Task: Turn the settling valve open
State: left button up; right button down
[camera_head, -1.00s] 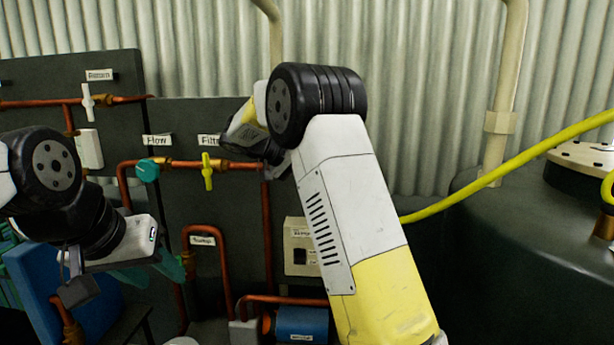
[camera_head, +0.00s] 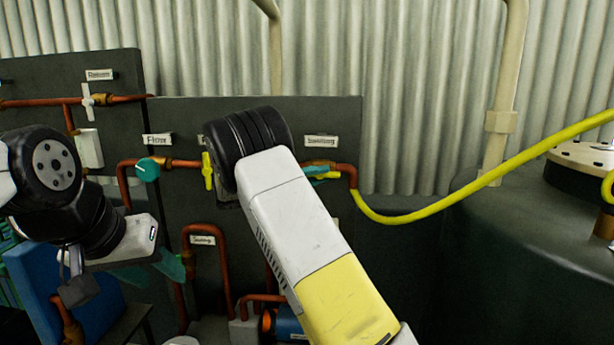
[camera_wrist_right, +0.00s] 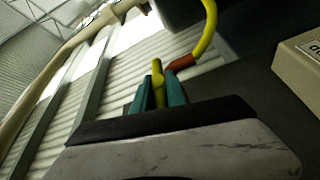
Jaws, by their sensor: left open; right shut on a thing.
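The settling valve (camera_head: 318,171) sits below a white label (camera_head: 321,141) on the dark panel, on a copper pipe at its right side. My right arm's wrist covers part of it in the head view. In the right wrist view, the teal fingers of my right gripper (camera_wrist_right: 159,92) are shut on the yellow valve handle (camera_wrist_right: 157,72), which stands up between them. My left gripper (camera_head: 150,272) is open, low at the left in the head view, apart from the settling valve.
A yellow hose (camera_head: 420,215) runs from the copper pipe to the right, past a dark tank (camera_head: 500,250). Another yellow valve handle (camera_head: 207,170) and a teal knob (camera_head: 147,170) are left of my right arm. A blue box (camera_head: 50,285) stands lower left.

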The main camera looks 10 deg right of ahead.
jog(key=shift+r, duration=0.2)
dwell(0.3)
jog(key=c, duration=1.4)
grip_release()
jog(key=shift+f, duration=0.1)
jog(key=shift+a, duration=0.25)
jog(key=a, duration=0.4)
jog(key=a+f, duration=0.1)
jog(key=a, duration=0.2)
jog(key=shift+s+a, duration=0.1)
jog(key=shift+s, duration=0.3)
